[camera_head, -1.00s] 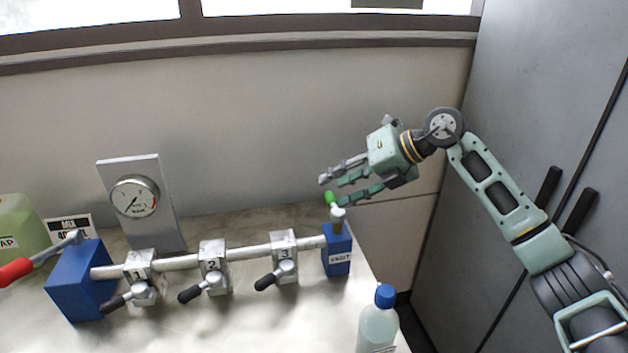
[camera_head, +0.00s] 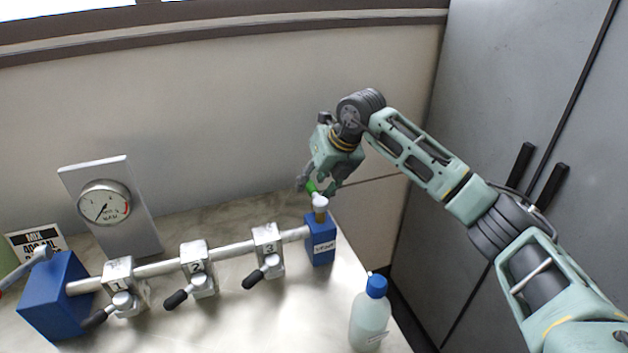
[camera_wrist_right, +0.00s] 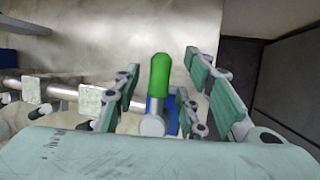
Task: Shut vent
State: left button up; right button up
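The vent is a blue block (camera_head: 320,246) at the right end of the pipe, with a brass stem and a white cap (camera_head: 319,200) on top. Its green handle (camera_head: 311,187) is partly hidden by my right gripper in the head view. My right gripper (camera_head: 318,188) is tilted down over the vent's top. In the right wrist view the green handle (camera_wrist_right: 160,75) stands between the spread fingers of my right gripper (camera_wrist_right: 172,90), with gaps on both sides. The gripper is open. My left gripper is not in view.
Valves 1 (camera_head: 121,284), 2 (camera_head: 197,267) and 3 (camera_head: 267,250) with black-gripped levers sit along the pipe. A gauge (camera_head: 104,204) stands behind. A blue-capped bottle (camera_head: 370,315) stands at the table's right edge. Grey cabinets (camera_head: 480,110) rise to the right.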

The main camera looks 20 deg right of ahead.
jog(key=c, duration=0.8)
grip_shut()
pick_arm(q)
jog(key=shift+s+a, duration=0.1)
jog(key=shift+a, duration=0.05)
